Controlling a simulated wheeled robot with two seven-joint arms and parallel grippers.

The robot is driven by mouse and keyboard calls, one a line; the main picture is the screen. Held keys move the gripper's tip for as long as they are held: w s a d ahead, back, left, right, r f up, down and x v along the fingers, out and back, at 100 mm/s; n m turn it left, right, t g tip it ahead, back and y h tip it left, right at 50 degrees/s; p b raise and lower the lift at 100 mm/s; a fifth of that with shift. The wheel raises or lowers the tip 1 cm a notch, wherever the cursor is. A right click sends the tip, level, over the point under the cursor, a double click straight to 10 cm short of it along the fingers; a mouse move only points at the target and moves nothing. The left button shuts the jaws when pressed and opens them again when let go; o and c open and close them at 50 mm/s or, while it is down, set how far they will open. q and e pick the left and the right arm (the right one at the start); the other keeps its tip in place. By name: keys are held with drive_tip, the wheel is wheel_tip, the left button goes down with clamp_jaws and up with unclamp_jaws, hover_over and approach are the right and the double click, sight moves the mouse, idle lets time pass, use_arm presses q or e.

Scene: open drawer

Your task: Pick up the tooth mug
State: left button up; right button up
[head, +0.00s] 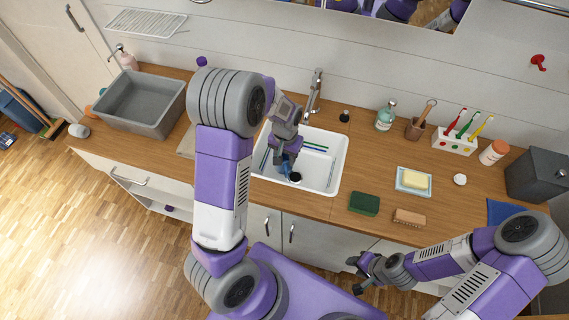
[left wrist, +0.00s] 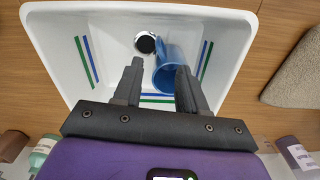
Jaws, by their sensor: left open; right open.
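A blue mug (head: 286,166), which I take as the tooth mug, is in the white sink basin (head: 335,150). In the left wrist view the mug (left wrist: 170,62) lies on the basin floor beside the round dark drain (left wrist: 145,43). My left gripper (head: 283,157) is open above the sink and points down at the mug. In the left wrist view its fingertips (left wrist: 159,68) straddle the near part of the mug; I cannot tell whether they touch it. The gripper hides part of the mug in the head view. My right gripper (head: 358,271) is open and empty in front of the counter.
The faucet (head: 315,95) rises behind the basin. A grey tub (head: 145,105) stands at left. To the right are a green sponge (head: 364,203), a brush (head: 409,217), a soap dish (head: 413,181), a bottle (head: 385,117) and a toothbrush holder (head: 455,141). Basin walls surround the mug.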

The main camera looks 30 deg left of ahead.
use_arm(q)
drive_tip(key=b, duration=0.5)
hover_over(287, 172)
drive_tip(key=f, duration=0.5)
drive_tip(key=shift+a+f, duration=0.2)
drive_tip(key=shift+f, duration=0.2)
drive_tip(key=shift+f+b, duration=0.35)
drive_tip(key=shift+f, duration=0.5)
wheel_tip(287, 172, down, 7)
drive_tip(key=shift+d+f+b, duration=0.1)
drive_tip(key=shift+b, duration=1)
clamp_jaws()
